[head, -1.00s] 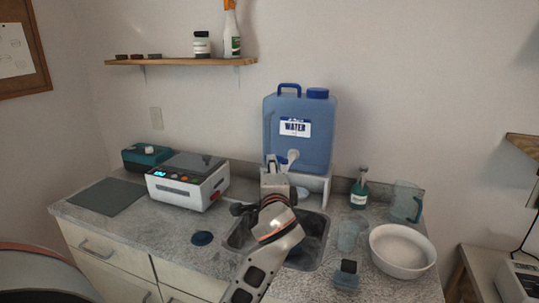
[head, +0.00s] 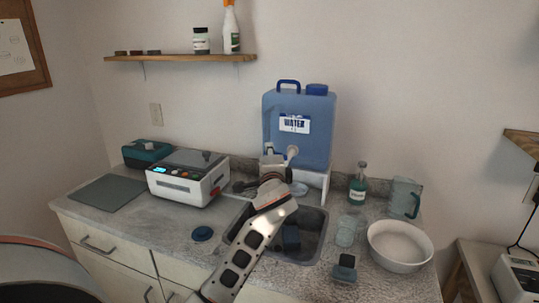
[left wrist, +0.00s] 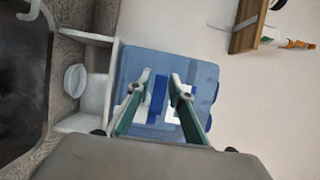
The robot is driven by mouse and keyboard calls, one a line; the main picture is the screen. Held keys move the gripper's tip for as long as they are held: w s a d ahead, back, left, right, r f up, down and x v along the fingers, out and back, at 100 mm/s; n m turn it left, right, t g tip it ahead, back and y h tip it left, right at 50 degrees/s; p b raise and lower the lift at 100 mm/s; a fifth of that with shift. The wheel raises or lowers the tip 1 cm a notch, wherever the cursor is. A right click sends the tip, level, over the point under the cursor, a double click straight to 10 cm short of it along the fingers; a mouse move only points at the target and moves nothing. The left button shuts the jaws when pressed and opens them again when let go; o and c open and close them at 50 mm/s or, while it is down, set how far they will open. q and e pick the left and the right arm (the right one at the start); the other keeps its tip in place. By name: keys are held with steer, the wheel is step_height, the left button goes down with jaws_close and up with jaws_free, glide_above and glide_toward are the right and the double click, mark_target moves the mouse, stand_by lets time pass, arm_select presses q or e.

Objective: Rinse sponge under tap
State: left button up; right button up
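A dark blue block, which looks like the sponge (head: 291,238), lies in the grey sink (head: 318,225), partly beside my left arm. A blue water container (head: 300,130) stands on a white stand behind the sink. Its pale tap (head: 292,152) faces the sink. My left gripper (head: 269,150) is up in front of the container, just left of the tap. In the left wrist view its two fingers (left wrist: 160,82) are apart, with the container (left wrist: 140,62) beyond them. I cannot tell whether they touch the tap. My right gripper is not in view.
Right of the sink stand a clear cup (head: 347,230), a white bowl (head: 400,247), a green bottle (head: 358,187), a pitcher (head: 404,198) and a small teal holder (head: 344,268). A white machine (head: 187,180) stands left. The front-left counter is mostly clear.

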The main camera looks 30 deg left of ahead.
arm_select(q)
jaws_close()
steer(key=shift+s+d+n+g+y+b, duration=0.2)
steer(key=shift+s+n+g+y+b, duration=0.15)
steer(key=shift+n+g+y+b, duration=0.6)
steer(key=shift+s+d+n+g+y+b, duration=0.3)
steer(key=shift+n+g+y+b, duration=0.2)
steer(key=shift+n+g+y, duration=0.85)
steer(key=shift+s+d+n+g+y+b, duration=0.15)
steer(key=shift+s+n+g+y+b, duration=0.45)
steer(key=shift+g, duration=0.9)
steer(key=shift+w+n, duration=0.2)
steer(key=shift+n, duration=0.1)
